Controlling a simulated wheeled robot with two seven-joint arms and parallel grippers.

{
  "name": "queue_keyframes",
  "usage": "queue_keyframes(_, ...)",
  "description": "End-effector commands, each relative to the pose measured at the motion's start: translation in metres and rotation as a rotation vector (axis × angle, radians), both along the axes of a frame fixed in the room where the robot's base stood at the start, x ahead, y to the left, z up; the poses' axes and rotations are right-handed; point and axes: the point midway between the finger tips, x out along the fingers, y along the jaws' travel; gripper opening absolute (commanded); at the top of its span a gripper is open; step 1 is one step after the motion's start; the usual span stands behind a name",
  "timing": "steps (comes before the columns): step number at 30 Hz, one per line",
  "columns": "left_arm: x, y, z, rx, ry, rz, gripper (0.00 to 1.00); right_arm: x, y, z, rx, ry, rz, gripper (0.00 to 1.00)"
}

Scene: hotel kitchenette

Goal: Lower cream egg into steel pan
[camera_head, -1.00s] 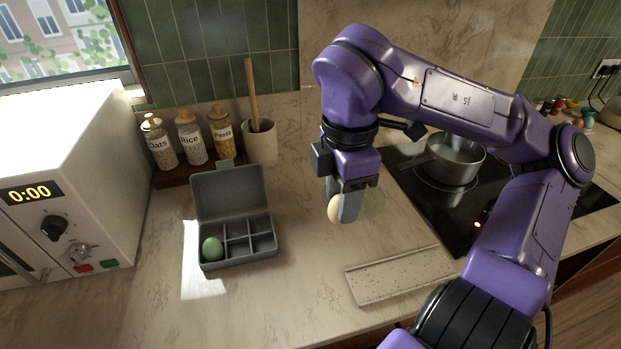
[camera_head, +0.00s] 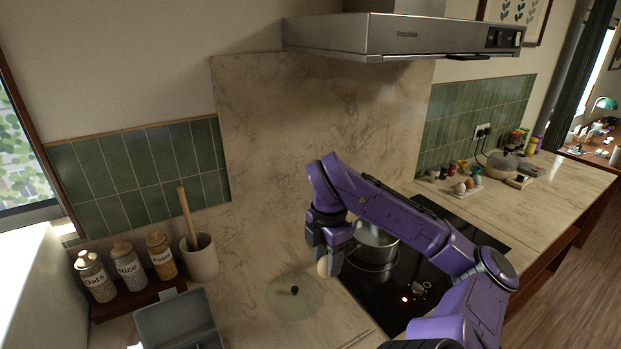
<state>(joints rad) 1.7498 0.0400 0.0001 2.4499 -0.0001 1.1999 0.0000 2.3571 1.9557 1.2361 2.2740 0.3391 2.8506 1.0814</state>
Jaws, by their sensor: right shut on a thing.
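My right gripper (camera_head: 328,262) is shut on a cream egg (camera_head: 322,267), which shows at the left side of the fingers. The gripper points down and holds the egg in the air, to the left of the steel pan (camera_head: 376,255). The pan stands on the black hob (camera_head: 385,300), and my right arm hides part of it. My left gripper is not in view.
A round glass lid (camera_head: 285,304) with a dark knob lies on the counter left of the hob. The open grey egg box (camera_head: 172,318) is cut off at the bottom. Labelled jars (camera_head: 128,270) and a utensil crock (camera_head: 200,262) stand left. A range hood (camera_head: 390,38) hangs above.

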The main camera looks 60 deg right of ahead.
Motion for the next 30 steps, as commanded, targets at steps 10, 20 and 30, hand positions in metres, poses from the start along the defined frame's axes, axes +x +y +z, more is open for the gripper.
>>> queue_keyframes(10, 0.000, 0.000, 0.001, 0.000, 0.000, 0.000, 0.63, 0.000, -0.083, 0.003, 0.000, 0.001, -0.004, 0.34)
queue_keyframes(20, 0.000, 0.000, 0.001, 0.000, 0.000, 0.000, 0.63, 0.001, -0.162, -0.001, 0.002, 0.000, -0.003, 0.34)
queue_keyframes(30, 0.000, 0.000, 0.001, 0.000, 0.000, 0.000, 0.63, 0.002, -0.242, -0.011, 0.001, -0.001, -0.002, 0.34)
